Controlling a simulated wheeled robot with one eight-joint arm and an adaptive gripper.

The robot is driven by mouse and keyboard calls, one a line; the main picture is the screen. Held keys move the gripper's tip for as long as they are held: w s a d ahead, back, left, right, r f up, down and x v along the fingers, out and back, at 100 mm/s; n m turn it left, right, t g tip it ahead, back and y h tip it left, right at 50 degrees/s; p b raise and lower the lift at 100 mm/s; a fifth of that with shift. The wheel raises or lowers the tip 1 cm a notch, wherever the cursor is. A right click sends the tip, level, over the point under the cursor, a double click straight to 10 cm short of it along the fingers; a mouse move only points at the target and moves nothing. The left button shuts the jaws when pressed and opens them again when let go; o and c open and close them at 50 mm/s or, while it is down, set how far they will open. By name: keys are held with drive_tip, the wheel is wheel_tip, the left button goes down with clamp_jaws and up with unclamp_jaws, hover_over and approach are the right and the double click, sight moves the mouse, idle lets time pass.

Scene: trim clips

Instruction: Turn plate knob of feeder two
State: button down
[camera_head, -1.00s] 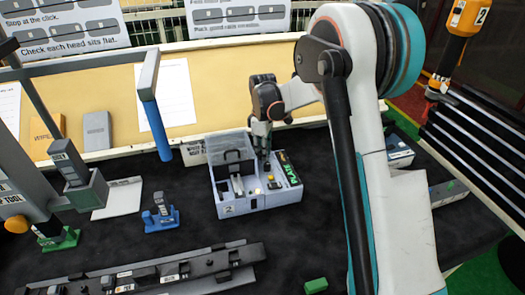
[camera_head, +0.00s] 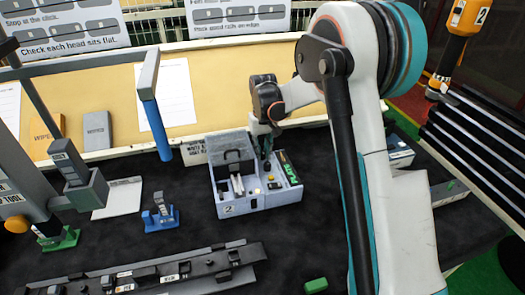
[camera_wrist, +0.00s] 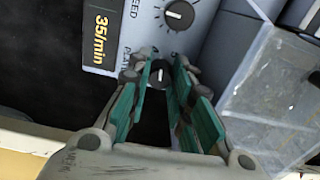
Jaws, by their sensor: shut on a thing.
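Feeder two (camera_head: 262,203) is a pale grey box with a "2" on its front, standing on the dark bench mat. Its plate knob (camera_wrist: 159,76) is a small dark knob with a light pointer mark, on the panel beside the lettering "PLATE". My gripper (camera_wrist: 160,84) has its green-padded fingers on both sides of this knob and is shut on it. In the head view my gripper (camera_head: 264,153) reaches down at the feeder's back right, and the knob is hidden there. The larger speed knob (camera_wrist: 180,15) and the yellow "35/min" display (camera_wrist: 97,35) sit beyond the fingertips.
A clear-walled part of the feeder (camera_wrist: 275,95) stands close right of my fingers in the wrist view. A blue fixture (camera_head: 161,216) stands left of the feeder, a dark rail (camera_head: 205,265) in front. A green block (camera_head: 316,285) lies front right. The mat between is clear.

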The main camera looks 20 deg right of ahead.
sight(263, 152)
drive_tip(key=m, duration=0.4)
drive_tip(key=shift+m, duration=2.2)
drive_tip(key=c, duration=1.4)
unclamp_jaws()
drive_tip(key=shift+r, duration=0.15)
wheel_tip(263, 152, up, 6)
drive_tip(key=shift+r, duration=0.2)
drive_tip(key=shift+d+r, duration=0.1)
drive_tip(key=shift+r, duration=0.55)
